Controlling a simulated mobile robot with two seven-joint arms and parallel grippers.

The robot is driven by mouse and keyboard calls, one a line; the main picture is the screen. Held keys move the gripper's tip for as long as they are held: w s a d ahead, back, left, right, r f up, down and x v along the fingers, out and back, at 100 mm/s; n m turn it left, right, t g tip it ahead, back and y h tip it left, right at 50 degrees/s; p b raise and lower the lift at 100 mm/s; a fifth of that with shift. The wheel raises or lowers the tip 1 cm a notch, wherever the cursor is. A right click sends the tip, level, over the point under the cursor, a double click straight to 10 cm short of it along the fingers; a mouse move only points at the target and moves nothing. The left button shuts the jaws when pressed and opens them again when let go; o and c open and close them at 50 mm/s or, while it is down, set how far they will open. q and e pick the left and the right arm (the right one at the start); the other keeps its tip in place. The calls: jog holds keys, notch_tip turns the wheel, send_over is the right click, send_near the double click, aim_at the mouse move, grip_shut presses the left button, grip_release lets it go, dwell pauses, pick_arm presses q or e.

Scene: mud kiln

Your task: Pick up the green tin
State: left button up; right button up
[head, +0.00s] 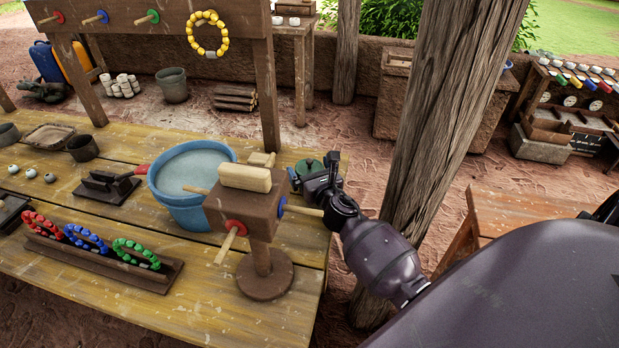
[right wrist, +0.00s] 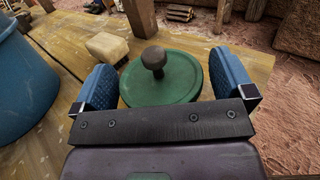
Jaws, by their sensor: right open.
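The green tin (right wrist: 165,82) has a round green lid with a dark knob on top. In the right wrist view it sits on the table between the two blue fingers of my right gripper (right wrist: 165,90). The fingers are open, one on each side of the lid, and I cannot tell whether they touch it. In the head view the tin (head: 309,167) is mostly hidden behind my right gripper (head: 318,172), near the table's right edge. My left gripper is not in view.
A wooden stand (head: 245,212) with pegs and a pale block (head: 244,177) on top is close to my right gripper. A blue bucket (head: 180,208) is left of it. A bead rack (head: 100,264) lies in front. A thick post (head: 430,130) rises to the right.

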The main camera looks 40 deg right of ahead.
jog(key=c, duration=0.8)
